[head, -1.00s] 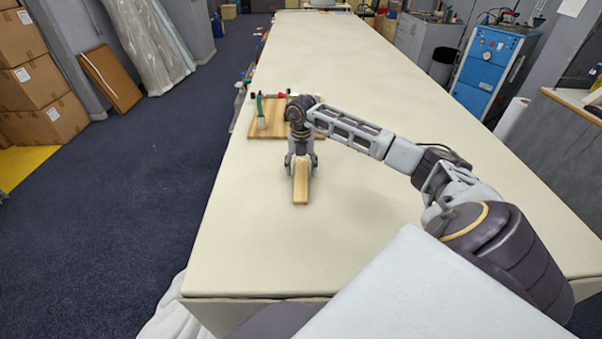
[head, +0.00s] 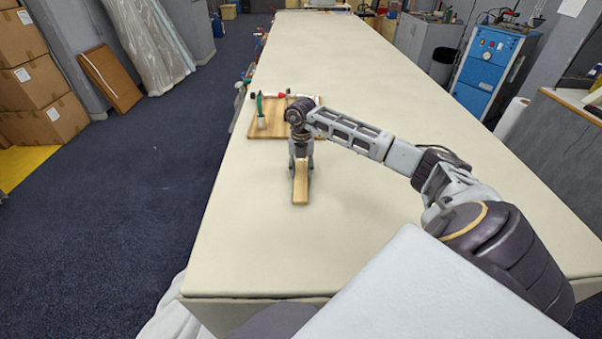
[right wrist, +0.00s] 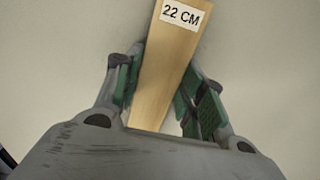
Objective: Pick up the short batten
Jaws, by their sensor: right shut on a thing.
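A light wooden batten (head: 300,190) lies at the near part of the long table, pointing towards me. In the right wrist view the batten (right wrist: 165,65) carries a white label reading "22 CM". My right gripper (head: 301,170) reaches down over its far end. In the right wrist view the green-padded fingers of the gripper (right wrist: 162,88) stand on both sides of the batten, shut on it. The batten's far end is hidden by the gripper, and I cannot tell whether it is clear of the cloth. My left gripper is not in view.
A wooden board (head: 262,131) lies just beyond my right gripper, with a green-handled brush (head: 261,112) and red and white items on it. The cloth table (head: 370,220) is clear to the right and in front. Its left edge is near the board.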

